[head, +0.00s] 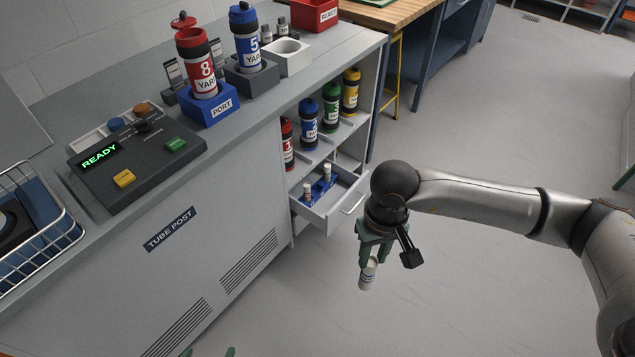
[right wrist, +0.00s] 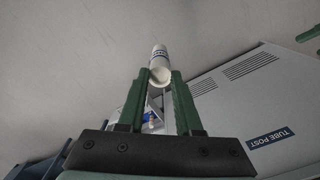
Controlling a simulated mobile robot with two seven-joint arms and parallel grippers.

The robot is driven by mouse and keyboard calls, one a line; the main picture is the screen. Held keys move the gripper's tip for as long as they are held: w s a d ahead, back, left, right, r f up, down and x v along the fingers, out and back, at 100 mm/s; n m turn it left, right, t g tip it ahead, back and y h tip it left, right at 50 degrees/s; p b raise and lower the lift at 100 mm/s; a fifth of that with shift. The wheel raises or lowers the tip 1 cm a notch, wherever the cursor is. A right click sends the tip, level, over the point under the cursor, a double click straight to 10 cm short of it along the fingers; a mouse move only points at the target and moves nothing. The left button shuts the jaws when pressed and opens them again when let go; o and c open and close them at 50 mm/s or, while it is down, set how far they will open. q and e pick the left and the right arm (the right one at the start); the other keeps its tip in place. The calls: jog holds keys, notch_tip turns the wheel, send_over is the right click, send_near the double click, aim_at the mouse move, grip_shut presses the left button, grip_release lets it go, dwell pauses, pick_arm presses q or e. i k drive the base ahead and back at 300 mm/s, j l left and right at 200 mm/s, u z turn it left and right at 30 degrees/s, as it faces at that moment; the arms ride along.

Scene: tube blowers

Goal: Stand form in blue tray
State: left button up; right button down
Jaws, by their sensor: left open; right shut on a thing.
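My right gripper (head: 370,262) is shut on a small white cylinder with a dark blue printed band (head: 368,275), which looks like a rolled form. It hangs slightly tilted, in the air over the floor, right of the open drawer. The right wrist view shows the cylinder (right wrist: 159,62) between the green fingertips (right wrist: 160,80). A blue tray-like holder (head: 320,187) sits in the drawer, with two small white upright pieces in it. My left gripper (head: 210,353) is open and empty at the bottom edge; only its green fingertips show.
The open drawer (head: 335,207) sticks out from the grey cabinet below a shelf of coloured carriers (head: 331,105). A blue port (head: 210,104) with a red carrier stands on the counter, beside a control panel (head: 135,155) reading READY. A wire basket (head: 40,235) is at left. Floor is clear.

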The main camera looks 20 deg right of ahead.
aim_at(318, 191)
jog(key=i+l+u, duration=0.1)
jog(key=u, duration=0.55)
jog(key=i+l+u, duration=0.25)
jog(key=l, duration=0.15)
jog(key=l+u, duration=0.2)
jog(key=l, duration=0.15)
jog(key=i+l+u, duration=0.1)
jog(key=l, duration=0.55)
jog(key=i+l, duration=0.15)
jog(key=l, duration=0.5)
jog(key=i+l+u, duration=0.15)
jog(key=l, duration=0.5)
jog(key=k, duration=0.05)
